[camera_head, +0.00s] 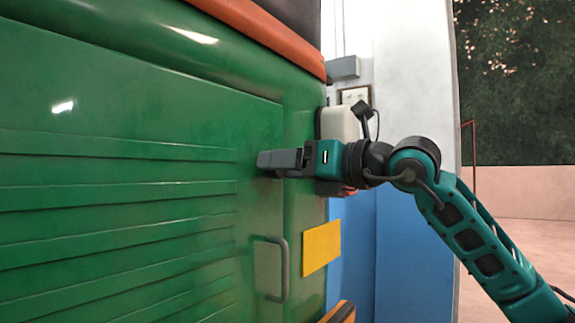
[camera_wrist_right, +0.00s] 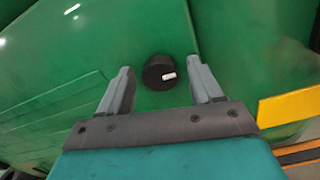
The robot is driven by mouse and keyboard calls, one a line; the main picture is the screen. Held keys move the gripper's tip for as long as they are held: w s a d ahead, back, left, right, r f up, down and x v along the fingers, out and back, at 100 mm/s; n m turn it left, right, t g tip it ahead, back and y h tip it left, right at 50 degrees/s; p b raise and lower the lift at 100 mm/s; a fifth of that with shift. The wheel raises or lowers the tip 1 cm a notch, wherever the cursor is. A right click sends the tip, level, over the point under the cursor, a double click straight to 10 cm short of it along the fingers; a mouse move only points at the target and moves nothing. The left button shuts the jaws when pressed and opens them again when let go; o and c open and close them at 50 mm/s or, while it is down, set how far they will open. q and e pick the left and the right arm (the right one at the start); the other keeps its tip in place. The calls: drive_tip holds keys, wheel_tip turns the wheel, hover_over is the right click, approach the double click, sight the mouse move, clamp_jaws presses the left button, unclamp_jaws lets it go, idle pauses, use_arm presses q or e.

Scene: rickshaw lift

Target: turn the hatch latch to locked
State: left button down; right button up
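The green hatch (camera_head: 110,130) with raised horizontal ribs fills the left of the head view. The latch is a round black knob with a small white mark (camera_wrist_right: 158,72) on the green panel in the right wrist view. My right gripper (camera_head: 278,161) points left at the panel beside the hatch's upper right part, and hides the latch in the head view. In the right wrist view my right gripper (camera_wrist_right: 163,90) is open, with one finger on each side of the knob and gaps between. Whether the fingertips reach around it, I cannot tell. My left gripper is out of view.
A dark pull handle (camera_head: 280,268) sticks out below the gripper. A yellow plate (camera_head: 321,246) sits to its right, and it also shows in the right wrist view (camera_wrist_right: 290,107). An orange rim (camera_head: 265,35) runs above. A white and blue wall stands behind.

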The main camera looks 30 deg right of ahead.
drive_tip(key=c, duration=1)
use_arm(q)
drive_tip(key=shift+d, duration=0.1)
use_arm(e)
drive_tip(key=shift+o, duration=0.2)
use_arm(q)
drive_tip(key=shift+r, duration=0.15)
use_arm(e)
drive_tip(key=shift+n, duration=0.4)
use_arm(q)
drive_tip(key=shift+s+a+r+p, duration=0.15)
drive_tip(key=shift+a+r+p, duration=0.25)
drive_tip(key=shift+p, duration=0.65)
use_arm(e)
drive_tip(key=n, duration=1.7)
drive_tip(key=shift+a, duration=0.1)
drive_tip(key=shift+s, duration=0.1)
drive_tip(key=o, duration=1.1)
drive_tip(key=shift+f, duration=0.1)
drive_tip(key=shift+c, duration=0.2)
